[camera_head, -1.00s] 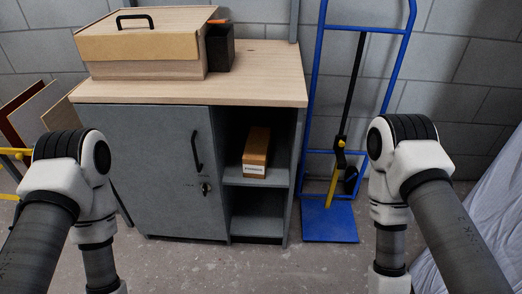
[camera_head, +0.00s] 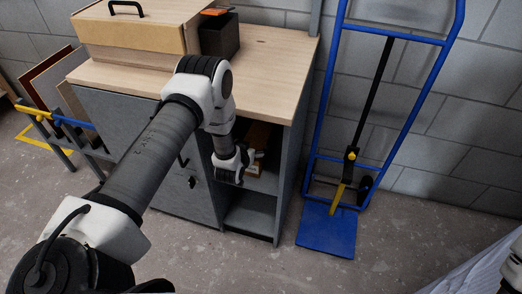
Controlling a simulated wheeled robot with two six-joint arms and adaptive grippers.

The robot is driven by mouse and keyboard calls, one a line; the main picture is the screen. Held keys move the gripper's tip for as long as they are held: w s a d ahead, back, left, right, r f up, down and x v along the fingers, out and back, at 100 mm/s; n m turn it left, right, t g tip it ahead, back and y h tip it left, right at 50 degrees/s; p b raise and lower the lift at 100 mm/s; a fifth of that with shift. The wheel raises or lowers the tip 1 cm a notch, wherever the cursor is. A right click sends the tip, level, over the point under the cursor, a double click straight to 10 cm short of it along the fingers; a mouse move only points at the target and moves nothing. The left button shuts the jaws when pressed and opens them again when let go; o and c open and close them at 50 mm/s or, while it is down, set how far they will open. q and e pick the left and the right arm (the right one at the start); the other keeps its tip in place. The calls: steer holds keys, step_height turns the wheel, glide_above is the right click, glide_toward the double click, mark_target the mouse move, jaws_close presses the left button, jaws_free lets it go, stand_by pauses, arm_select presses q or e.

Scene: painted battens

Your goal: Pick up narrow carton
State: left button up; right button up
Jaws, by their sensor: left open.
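The narrow carton (camera_head: 258,136) is a brown box on the upper shelf of the grey cabinet's open side. My left arm reaches across the cabinet front, and its wrist hides part of the carton. My left gripper (camera_head: 245,160) is at the shelf opening, next to the carton's near end. It is open, but its fingers are small and partly hidden, and I cannot tell whether they touch the carton. Only a piece of my right arm shows at the lower right edge; its gripper is out of view.
The grey cabinet (camera_head: 288,180) has a wooden top (camera_head: 278,60) with a wooden box (camera_head: 135,35) and a black bin (camera_head: 220,36). A blue hand truck (camera_head: 328,230) stands to the right. Boards in a rack (camera_head: 70,122) stand left. White sheeting (camera_head: 480,270) lies lower right.

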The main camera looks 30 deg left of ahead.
mark_target(254, 142)
arm_select(q)
steer(key=x, duration=0.4)
steer(key=shift+f+b, duration=0.15)
steer(key=shift+b, duration=0.15)
steer(key=shift+s, duration=0.1)
steer(key=c, duration=1.5)
